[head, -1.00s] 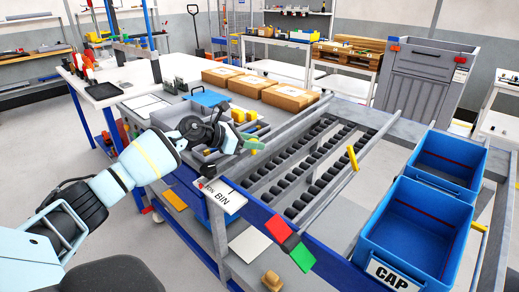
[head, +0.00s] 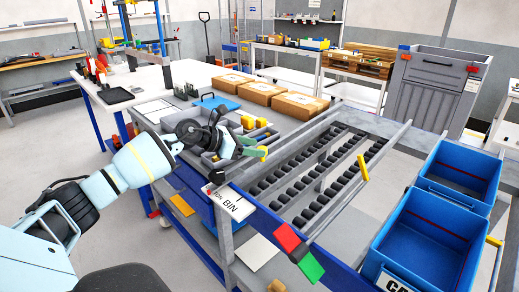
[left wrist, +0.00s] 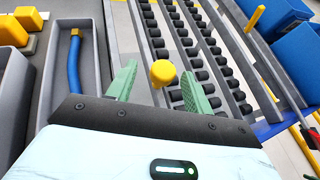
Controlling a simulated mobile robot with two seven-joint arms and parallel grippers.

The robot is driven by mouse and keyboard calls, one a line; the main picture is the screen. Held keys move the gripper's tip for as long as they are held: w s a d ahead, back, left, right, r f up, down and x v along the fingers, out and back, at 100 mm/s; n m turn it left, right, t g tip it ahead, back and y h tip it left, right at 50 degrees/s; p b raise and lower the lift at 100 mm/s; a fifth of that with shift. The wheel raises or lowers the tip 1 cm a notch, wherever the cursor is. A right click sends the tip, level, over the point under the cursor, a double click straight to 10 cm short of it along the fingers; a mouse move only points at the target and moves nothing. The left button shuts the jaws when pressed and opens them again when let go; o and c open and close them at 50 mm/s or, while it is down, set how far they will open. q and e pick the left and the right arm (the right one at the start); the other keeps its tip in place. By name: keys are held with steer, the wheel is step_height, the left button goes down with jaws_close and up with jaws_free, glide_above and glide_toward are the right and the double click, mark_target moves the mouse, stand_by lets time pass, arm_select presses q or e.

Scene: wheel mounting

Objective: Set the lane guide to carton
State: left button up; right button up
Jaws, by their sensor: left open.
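The lane guide appears to be the grey rail along the roller lanes, with a yellow knob (head: 264,149) at its left part; I cannot tell the exact joint. In the left wrist view the yellow knob (left wrist: 162,72) stands upright between the two green fingertips of my left gripper (left wrist: 159,84), with gaps on both sides. My left gripper (head: 256,148) is open and empty, at the left side of the roller lanes. A white plate reading "BIN" (head: 231,203) is below it; the start of its lettering is partly hidden. My right gripper is out of view.
Black roller lanes (head: 305,165) run to the right. A yellow peg (head: 362,167) stands on the far rail. Red (head: 287,237) and green (head: 311,268) patches are at the front edge. Blue bins (head: 425,240) stand right; cartons (head: 298,101) lie behind. A grey tray (left wrist: 88,70) lies left of the gripper.

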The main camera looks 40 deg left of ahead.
arm_select(q)
steer(key=v, duration=0.4)
steer(key=shift+s+a+r+b, duration=0.15)
steer(key=shift+s+a+b, duration=0.05)
steer(key=shift+s+b, duration=0.1)
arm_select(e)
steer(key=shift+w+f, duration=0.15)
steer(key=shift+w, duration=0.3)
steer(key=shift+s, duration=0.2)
